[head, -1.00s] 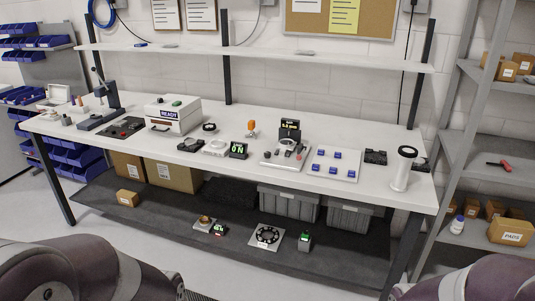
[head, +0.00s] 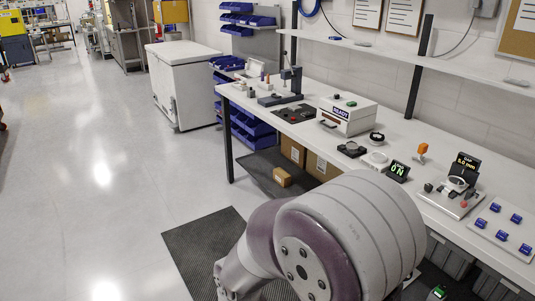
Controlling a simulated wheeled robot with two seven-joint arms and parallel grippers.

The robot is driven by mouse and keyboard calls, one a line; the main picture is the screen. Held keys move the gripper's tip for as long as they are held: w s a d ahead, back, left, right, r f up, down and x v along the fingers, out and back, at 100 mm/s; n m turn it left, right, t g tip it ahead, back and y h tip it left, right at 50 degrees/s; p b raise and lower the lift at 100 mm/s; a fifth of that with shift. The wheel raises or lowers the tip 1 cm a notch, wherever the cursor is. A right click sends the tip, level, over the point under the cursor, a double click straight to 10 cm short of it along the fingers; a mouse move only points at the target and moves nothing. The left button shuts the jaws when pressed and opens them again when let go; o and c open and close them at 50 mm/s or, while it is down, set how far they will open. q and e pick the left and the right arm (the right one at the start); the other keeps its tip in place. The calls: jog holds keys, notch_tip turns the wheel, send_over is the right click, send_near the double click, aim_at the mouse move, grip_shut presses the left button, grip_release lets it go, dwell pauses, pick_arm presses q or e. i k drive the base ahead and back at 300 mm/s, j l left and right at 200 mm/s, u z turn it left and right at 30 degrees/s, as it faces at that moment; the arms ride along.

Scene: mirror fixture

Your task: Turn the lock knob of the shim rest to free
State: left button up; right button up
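On the right of the workbench (head: 388,122) stands a small grey fixture (head: 467,205) with a round ring part, a dark knob-like piece (head: 428,187) at its left and a small red part in front. A black display (head: 466,165) behind it reads GAP and what looks like 5.0 mm. I cannot tell for certain whether this is the shim rest, nor read a lock knob's setting.
A white box marked READY (head: 346,115) and a small press (head: 290,82) stand farther left on the bench. A plate with several blue blocks (head: 500,228) is at the right. A white chest (head: 182,80) stands beyond the bench. The floor at left is clear, with a dark mat (head: 205,250).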

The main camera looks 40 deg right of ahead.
aim_at(427, 187)
jog(key=u, duration=0.45)
jog(key=l+u, duration=0.15)
jog(key=u, duration=0.75)
jog(key=k+u, duration=0.1)
jog(key=u, duration=0.35)
jog(key=l+u, duration=0.1)
jog(key=u, duration=0.4)
jog(key=k+l+u, duration=0.15)
jog(key=k+u, duration=0.15)
jog(key=k, duration=0.3)
jog(key=k+u, duration=0.35)
jog(key=k, duration=0.25)
jog(key=k+z, duration=0.25)
jog(key=z, duration=0.2)
jog(key=k+l+z, duration=0.1)
jog(key=z, duration=0.35)
jog(key=k+l+z, duration=0.25)
jog(key=z, duration=0.15)
jog(key=k, duration=0.05)
